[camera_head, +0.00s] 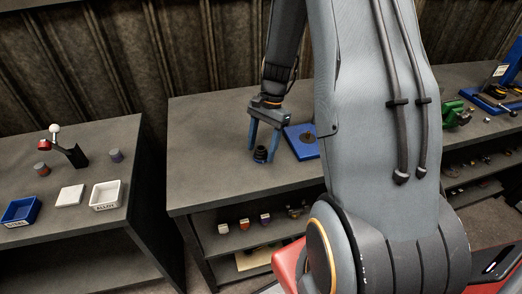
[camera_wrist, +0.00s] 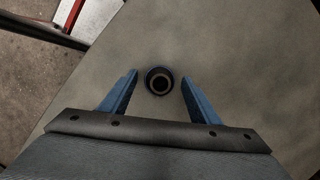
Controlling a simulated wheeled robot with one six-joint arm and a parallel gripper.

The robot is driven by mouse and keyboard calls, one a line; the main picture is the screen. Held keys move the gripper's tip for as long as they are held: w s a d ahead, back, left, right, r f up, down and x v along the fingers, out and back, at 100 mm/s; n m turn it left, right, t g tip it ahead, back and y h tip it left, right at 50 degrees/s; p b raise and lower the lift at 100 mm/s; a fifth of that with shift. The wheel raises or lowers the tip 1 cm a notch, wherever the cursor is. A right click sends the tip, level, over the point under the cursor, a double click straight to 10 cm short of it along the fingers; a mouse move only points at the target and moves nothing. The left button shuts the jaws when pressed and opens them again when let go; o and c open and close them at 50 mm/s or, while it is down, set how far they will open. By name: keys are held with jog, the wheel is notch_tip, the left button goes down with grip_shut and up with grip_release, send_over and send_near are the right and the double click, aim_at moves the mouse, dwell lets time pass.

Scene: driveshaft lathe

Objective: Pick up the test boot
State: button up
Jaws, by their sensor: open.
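The test boot is a small dark ribbed piece (camera_head: 261,154) standing on the middle bench in the head view. In the wrist view the boot (camera_wrist: 159,81) shows from above as a dark ring with a hole. My gripper (camera_head: 265,150) points down over it with its blue fingers apart, one on each side in the head view. In the wrist view my gripper (camera_wrist: 159,82) is open, and the boot lies between the fingertips with a gap on both sides. Nothing is held.
A blue plate (camera_head: 298,148) with a dark round piece lies just right of my gripper. The bench (camera_head: 200,135) is clear to the left. A separate left table holds a blue tray (camera_head: 20,211), a white tray (camera_head: 107,195) and small parts. A shelf below holds several small parts.

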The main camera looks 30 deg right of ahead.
jog(key=shift+a+f, duration=0.2)
jog(key=shift+f, duration=0.35)
jog(key=c, duration=1.1)
jog(key=shift+c, duration=0.2)
